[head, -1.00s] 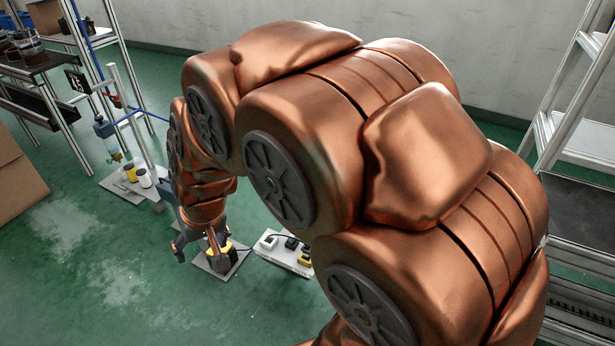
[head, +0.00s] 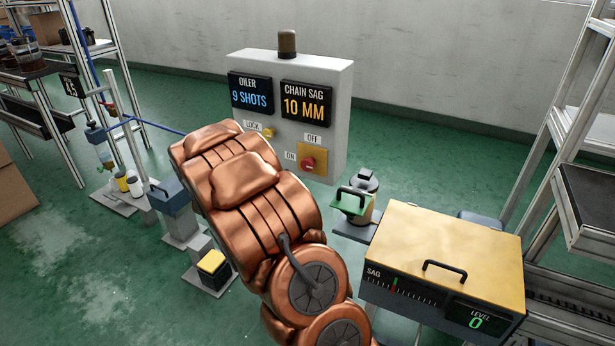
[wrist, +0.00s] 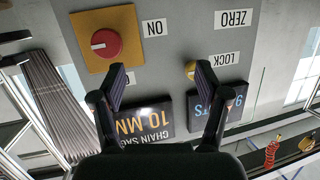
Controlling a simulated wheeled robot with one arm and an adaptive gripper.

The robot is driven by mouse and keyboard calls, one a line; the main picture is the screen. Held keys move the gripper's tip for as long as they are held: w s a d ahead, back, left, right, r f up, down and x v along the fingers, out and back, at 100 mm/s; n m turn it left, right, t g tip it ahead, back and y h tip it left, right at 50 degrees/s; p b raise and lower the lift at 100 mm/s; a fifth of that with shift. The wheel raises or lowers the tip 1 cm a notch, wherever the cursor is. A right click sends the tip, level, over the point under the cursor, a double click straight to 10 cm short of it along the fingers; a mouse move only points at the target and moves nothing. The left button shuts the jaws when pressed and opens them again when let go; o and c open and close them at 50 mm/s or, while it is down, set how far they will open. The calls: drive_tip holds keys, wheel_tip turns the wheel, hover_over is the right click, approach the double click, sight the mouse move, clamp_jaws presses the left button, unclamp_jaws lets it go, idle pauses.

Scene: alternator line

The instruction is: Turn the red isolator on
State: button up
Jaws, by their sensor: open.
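The red isolator (head: 308,163) is a round red knob on a yellow plate, low on the front of a grey cabinet (head: 345,100). An OFF label is above it and an ON label to its left. Which label the knob points to cannot be told. In the wrist view, which is upside down, the red isolator (wrist: 105,43) is at the upper left, with ON to its right. My gripper (wrist: 172,87) is open and empty, facing the cabinet front, with its left finger nearest the isolator and apart from it in the picture. In the head view my arm hides the gripper.
A small yellow lock knob (head: 268,132) is left of the isolator, below the OILER and CHAIN SAG displays. A yellow-topped box (head: 445,250) with a handle stands at right front. Green floor is open at left.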

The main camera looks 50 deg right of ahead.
sight(306, 166)
drive_tip(key=shift+s+d+f+m+g+h+b, duration=0.25)
drive_tip(key=shift+s+d+f+g+h+b, duration=0.35)
drive_tip(key=shift+d, duration=1.6)
drive_tip(key=shift+s+d+f+m+g+h+b, duration=0.3)
drive_tip(key=shift+d+h, duration=0.5)
drive_tip(key=shift+d, duration=1.35)
drive_tip(key=shift+s+d+f+m+g+h+b, duration=0.4)
drive_tip(key=shift+d+h, duration=0.3)
drive_tip(key=shift+d, duration=1.5)
drive_tip(key=shift+w, duration=0.1)
drive_tip(key=shift+f, duration=0.1)
drive_tip(key=c, duration=1.2)
